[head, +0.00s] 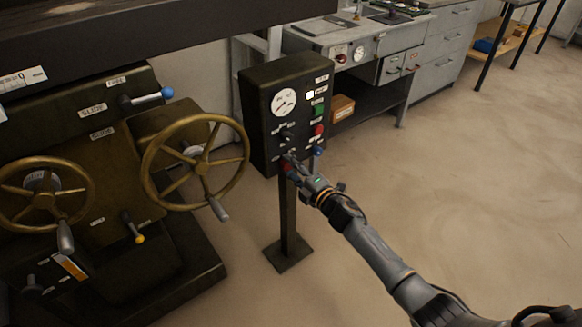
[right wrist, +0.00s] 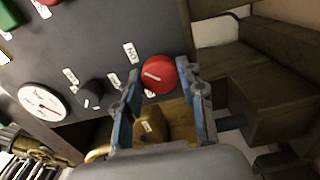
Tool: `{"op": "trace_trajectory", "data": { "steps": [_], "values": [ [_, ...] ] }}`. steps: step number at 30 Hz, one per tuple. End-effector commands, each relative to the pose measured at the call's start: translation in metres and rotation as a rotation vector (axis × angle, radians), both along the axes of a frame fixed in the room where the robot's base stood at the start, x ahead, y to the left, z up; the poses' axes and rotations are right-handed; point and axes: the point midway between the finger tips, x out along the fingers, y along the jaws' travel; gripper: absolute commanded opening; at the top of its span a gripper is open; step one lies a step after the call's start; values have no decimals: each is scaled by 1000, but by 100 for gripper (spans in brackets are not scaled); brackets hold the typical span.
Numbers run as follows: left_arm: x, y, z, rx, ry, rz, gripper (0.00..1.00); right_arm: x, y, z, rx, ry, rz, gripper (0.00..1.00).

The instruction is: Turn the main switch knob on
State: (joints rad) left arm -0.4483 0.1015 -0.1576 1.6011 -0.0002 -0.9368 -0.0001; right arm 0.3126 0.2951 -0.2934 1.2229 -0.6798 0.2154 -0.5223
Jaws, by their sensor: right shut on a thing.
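The main switch knob (right wrist: 158,75) is red and round, with a white pointer mark on its face. It sits low on the dark control panel (head: 257,110); in the head view only a bit of red shows beside my gripper. My right gripper (head: 291,165) reaches it from the lower right. In the right wrist view its two blue-padded fingers (right wrist: 157,80) stand on either side of the knob, shut on it. A small white label (right wrist: 130,52) reading "ON" lies next to the knob. My left gripper is not in view.
The panel carries a dial gauge (head: 284,102), a black knob (right wrist: 90,92), and green (head: 319,111) and red (head: 319,129) buttons. A machine with a brass handwheel (head: 160,179) stands close at left. A workbench (head: 385,43) is behind. The floor at right is clear.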

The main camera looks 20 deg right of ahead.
Motion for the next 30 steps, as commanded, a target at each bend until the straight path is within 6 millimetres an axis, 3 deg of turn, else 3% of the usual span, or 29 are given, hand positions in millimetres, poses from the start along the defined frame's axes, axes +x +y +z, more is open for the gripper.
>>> {"op": "trace_trajectory", "data": {
  "steps": [7, 8, 11, 23, 30],
  "values": [
    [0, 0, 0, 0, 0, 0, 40, -1, -1, -2, 2, 5, -2, 7],
    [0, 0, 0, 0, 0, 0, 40, -1, -1, -2, 2, 5, -2, 45],
    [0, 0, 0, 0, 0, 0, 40, -1, -1, -2, 2, 4, -1, 62],
    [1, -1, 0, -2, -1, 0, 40, -6, -3, -2, -1, 2, -1, 62],
    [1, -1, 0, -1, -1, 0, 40, -45, -16, -2, -3, 4, 0, 62]
  ]
}}
